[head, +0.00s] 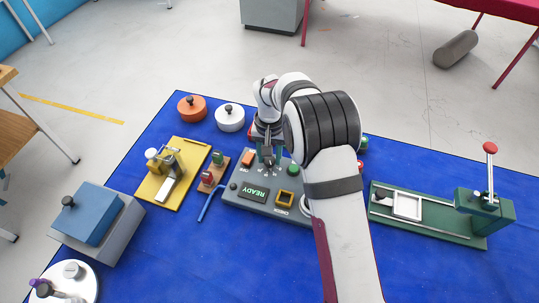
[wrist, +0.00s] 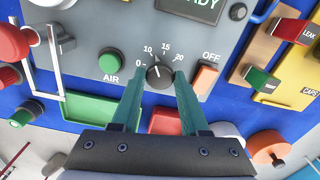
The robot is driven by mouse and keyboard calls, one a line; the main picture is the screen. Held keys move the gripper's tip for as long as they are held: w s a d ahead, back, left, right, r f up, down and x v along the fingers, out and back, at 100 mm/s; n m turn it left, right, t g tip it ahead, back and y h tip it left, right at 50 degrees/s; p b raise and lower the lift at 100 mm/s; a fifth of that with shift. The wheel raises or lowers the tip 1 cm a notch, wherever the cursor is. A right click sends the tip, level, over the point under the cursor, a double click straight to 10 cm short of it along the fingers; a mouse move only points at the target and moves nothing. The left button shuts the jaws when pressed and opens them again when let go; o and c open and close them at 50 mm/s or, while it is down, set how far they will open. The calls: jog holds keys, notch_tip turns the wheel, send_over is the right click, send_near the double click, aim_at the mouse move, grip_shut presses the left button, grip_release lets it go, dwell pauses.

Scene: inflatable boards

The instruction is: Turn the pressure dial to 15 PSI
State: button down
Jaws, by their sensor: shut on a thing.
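The pressure dial (wrist: 159,76) is a small dark round knob on a grey control panel (wrist: 100,35). Its scale reads 0, 10, 15 and 20 from left to right. A small pale mark shows on the upper side of the knob, roughly toward the 10 to 15 part; its exact reading is hard to tell. My gripper (wrist: 157,80) has its two green fingers on either side of the knob and is shut on it. In the head view my gripper (head: 268,160) reaches down to the back part of the panel, and the dial is mostly hidden there.
A green AIR button (wrist: 110,63) is left of the dial and an orange OFF switch (wrist: 205,79) is close at its right. The READY display (head: 254,193) is lit. A yellow fixture (head: 160,192) and a green press (head: 420,222) flank the panel on the blue mat (head: 170,262).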

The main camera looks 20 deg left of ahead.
aim_at(270, 160)
jog(key=m, duration=0.5)
jog(key=shift+m, duration=0.7)
jog(key=shift+c, duration=2.1)
grip_release()
notch_tip(270, 160, up, 16)
jog(key=shift+f, duration=0.1)
